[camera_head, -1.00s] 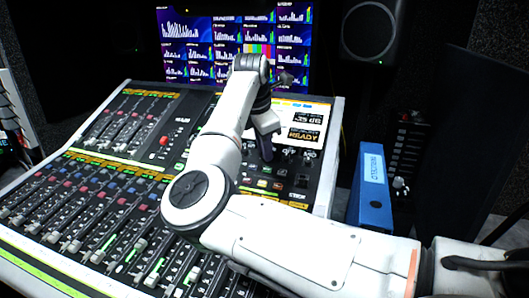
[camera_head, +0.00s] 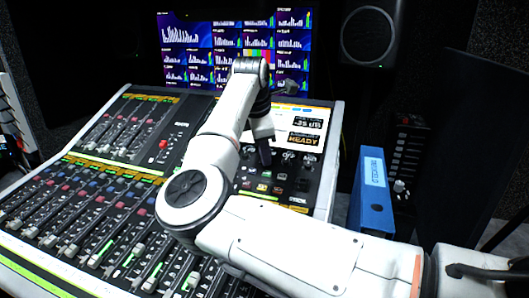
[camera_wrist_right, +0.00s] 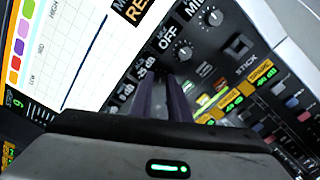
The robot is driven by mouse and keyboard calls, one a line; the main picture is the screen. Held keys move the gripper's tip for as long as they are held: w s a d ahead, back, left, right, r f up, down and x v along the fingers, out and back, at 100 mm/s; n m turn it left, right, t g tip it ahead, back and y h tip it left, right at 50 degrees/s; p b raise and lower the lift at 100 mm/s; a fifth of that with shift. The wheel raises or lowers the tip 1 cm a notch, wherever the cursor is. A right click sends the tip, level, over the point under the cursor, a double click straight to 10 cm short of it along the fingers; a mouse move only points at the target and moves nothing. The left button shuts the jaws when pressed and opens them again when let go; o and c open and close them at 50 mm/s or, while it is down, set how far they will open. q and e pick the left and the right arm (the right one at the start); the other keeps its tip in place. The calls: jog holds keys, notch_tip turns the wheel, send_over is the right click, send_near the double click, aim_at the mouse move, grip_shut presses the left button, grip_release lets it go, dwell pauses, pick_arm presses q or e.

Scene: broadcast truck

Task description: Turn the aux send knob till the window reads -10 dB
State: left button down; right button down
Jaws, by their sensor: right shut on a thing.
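The mixing console (camera_head: 338,125) has a white display panel at its right. Its dark window (camera_head: 307,123) appears to read -35 dB, with READY in orange letters below. My right gripper (camera_head: 265,158) points down at the knob row just below the display. In the right wrist view, its two dark fingers (camera_wrist_right: 160,100) are close together and shut on a knob, seemingly the aux send knob, which they hide. Small labels by the fingertips show dB values and OFF. My left gripper is not in view.
Other small knobs (camera_wrist_right: 214,18) sit beside the fingers. Fader rows (camera_head: 90,215) fill the console's left and front. A monitor (camera_head: 190,50) and speaker (camera_head: 371,36) stand behind.

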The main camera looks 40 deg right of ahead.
jog(key=c, duration=1.7)
grip_release()
jog(key=shift+r, duration=0.1)
jog(key=v, duration=1)
jog(key=shift+r, duration=0.1)
